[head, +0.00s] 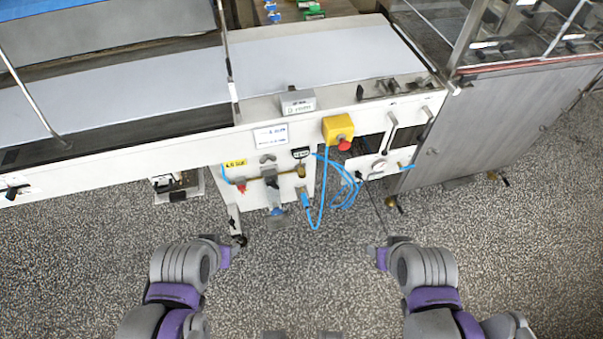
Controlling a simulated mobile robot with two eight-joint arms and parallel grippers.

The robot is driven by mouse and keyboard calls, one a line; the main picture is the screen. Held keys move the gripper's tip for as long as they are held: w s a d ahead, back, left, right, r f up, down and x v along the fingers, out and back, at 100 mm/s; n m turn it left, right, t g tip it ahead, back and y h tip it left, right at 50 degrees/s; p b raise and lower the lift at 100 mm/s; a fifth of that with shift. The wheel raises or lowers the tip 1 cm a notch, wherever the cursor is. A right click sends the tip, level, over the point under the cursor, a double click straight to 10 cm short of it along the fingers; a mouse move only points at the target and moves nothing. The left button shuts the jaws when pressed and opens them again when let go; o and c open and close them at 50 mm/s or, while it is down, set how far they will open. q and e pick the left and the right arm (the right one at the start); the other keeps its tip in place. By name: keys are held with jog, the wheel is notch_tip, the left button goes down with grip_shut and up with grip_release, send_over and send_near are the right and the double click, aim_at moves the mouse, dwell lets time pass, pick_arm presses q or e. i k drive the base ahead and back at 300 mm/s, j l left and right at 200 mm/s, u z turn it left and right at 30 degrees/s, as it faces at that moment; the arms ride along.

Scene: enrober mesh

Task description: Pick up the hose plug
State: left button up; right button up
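Blue hose (322,195) hangs in loops from the valve panel (292,184) on the front of the white machine. A small blue fitting (305,200) sits at the panel's lower right, where the hose meets it. It may be the hose plug, but it is too small to be sure. My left gripper (228,256) is low and left of the panel, over the floor. My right gripper (380,256) is low and right of the hose loops. Both are apart from the hose, and their fingers are too small to read.
A yellow box with a red button (338,130) juts from the machine's front above the hose. A grey cabinet (480,130) stands at the right. The speckled floor (300,280) between my arms is clear.

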aim_at(305, 204)
jog(key=i+l, duration=0.1)
jog(key=l, duration=0.2)
jog(key=i+l, duration=0.1)
jog(key=l, duration=0.2)
jog(key=i+l+u, duration=0.2)
jog(key=l, duration=0.25)
jog(key=l+u, duration=0.2)
jog(key=l, duration=0.25)
jog(key=u, duration=1.25)
